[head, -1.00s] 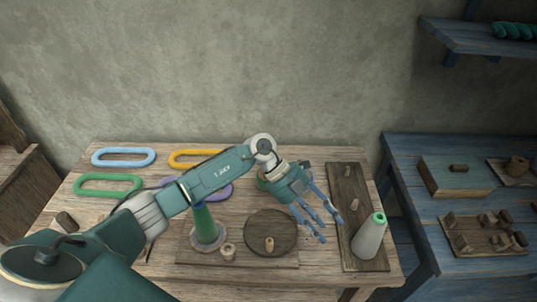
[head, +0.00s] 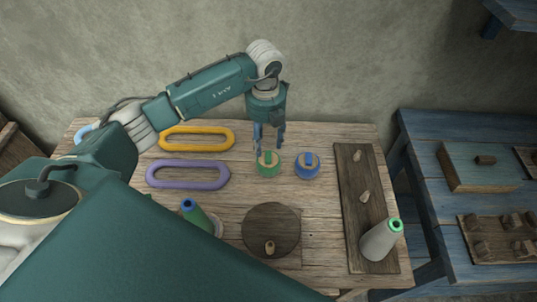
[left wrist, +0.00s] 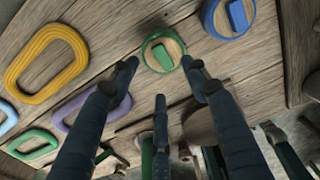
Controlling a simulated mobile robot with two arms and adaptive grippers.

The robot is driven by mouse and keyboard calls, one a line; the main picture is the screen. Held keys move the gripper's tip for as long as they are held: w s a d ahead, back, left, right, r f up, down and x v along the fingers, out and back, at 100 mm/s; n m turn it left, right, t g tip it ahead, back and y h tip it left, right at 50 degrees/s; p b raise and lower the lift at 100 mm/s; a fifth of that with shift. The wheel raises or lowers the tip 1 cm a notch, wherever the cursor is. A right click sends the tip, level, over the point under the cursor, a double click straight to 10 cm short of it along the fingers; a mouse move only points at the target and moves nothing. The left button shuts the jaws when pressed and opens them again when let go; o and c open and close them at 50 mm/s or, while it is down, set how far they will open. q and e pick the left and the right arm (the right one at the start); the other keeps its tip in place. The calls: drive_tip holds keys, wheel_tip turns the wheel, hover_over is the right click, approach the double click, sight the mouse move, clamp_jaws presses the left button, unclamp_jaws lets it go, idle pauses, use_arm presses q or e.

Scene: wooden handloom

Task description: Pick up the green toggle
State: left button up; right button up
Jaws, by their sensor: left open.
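The green toggle (head: 268,161) is a small green tab on a round wooden disc with a green rim, on the table behind the dark round board. In the left wrist view the toggle (left wrist: 162,55) is fully visible near the top centre. My left gripper (head: 269,146) points down right over it, its long dark fingers spread and empty. In the wrist view the fingertips (left wrist: 160,80) lie around and below the disc; I cannot tell whether any touches it. My right gripper is not in view.
A matching blue toggle (head: 308,164) sits close to the right. Yellow (head: 197,139) and purple (head: 187,174) oval rings lie to the left. The round board (head: 271,230), a cone spool (head: 381,240) and a long dark board (head: 352,190) are nearer or to the right.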

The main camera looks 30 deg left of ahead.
sight(266, 156)
use_arm(q)
drive_tip(key=shift+f, duration=0.75)
wheel_tip(266, 156, down, 5)
drive_tip(key=shift+r+p, duration=0.15)
drive_tip(key=shift+p, duration=0.7)
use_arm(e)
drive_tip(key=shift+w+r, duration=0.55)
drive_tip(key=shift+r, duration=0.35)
use_arm(q)
drive_tip(key=c, duration=0.9)
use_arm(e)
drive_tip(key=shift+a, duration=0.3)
